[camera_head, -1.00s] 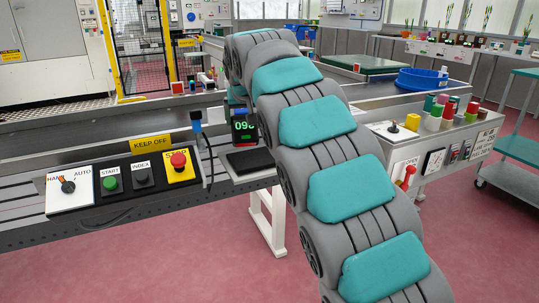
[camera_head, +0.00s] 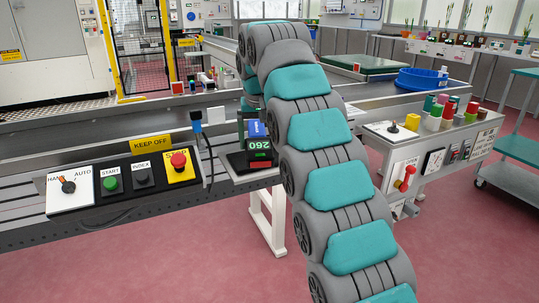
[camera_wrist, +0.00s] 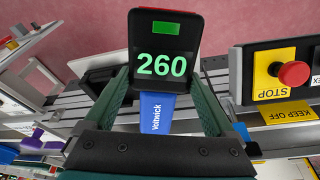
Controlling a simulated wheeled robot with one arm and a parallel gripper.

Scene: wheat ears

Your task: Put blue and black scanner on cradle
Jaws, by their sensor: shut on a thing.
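The blue and black scanner has a black head with a green 260 display (camera_head: 259,154) and a blue handle (camera_head: 256,131). In the head view it is tilted, handle up and display low, over a black pad (camera_head: 237,162) on a small grey shelf, probably the cradle. I cannot tell whether they touch. In the wrist view my gripper (camera_wrist: 160,98) is shut on the scanner (camera_wrist: 165,60), its two green fingers either side of the blue handle marked Voltwick. My arm hides part of the gripper in the head view.
A blue-topped device with a cable (camera_head: 196,118) stands just left of the shelf. A control panel (camera_head: 120,180) with buttons and a yellow KEEP OFF sign (camera_head: 152,145) lies further left. Several coloured cylinders and a blue tub (camera_head: 421,79) are at the right.

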